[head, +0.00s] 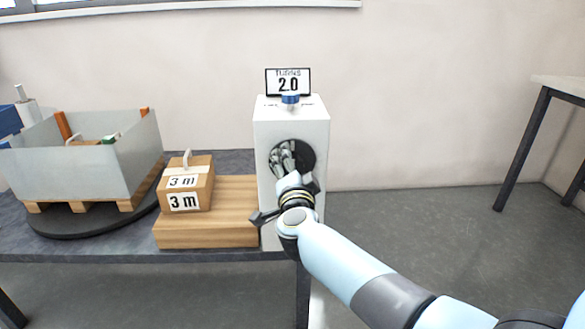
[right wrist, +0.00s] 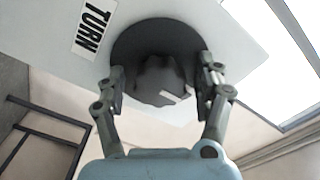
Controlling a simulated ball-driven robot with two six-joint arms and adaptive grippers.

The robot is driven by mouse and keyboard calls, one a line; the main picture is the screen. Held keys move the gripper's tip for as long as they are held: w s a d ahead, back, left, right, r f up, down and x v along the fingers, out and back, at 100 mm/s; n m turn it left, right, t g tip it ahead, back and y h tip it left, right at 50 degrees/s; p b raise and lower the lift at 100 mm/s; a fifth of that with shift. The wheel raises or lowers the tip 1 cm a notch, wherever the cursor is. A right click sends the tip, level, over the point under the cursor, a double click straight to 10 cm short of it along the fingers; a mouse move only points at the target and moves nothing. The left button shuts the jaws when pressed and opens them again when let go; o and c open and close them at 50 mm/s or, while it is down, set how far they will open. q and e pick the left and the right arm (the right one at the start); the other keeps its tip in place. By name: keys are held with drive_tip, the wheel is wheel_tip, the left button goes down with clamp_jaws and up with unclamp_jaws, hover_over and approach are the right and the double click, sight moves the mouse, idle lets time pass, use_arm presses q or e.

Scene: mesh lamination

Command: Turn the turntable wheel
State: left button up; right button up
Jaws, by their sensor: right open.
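The white machine box (head: 263,130) stands at the right end of the table and has a dark round wheel (head: 310,156) on its front face. A small display (head: 288,82) on top reads "TURNS 2.0". In the right wrist view the dark wheel (right wrist: 150,38) has a knob at its middle, beside a "TURN" label. My right gripper (head: 288,158) is in front of the wheel; in the right wrist view its open fingers (right wrist: 160,85) straddle the central knob, and contact is unclear. My left gripper is not in view.
A box marked "3 m" (head: 190,190) sits on wooden boards (head: 225,225) beside the machine. The floor at right is clear up to another table (head: 520,150).

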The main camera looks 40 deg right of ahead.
drive_tip(key=c, duration=1.2)
drive_tip(key=shift+m+p, duration=0.35)
drive_tip(key=shift+m, duration=1.45)
drive_tip(key=shift+o, duration=0.2)
drive_tip(key=o, duration=1.2)
drive_tip(key=shift+c, duration=0.2)
drive_tip(key=v, duration=1.2)
drive_tip(key=shift+s, duration=0.1)
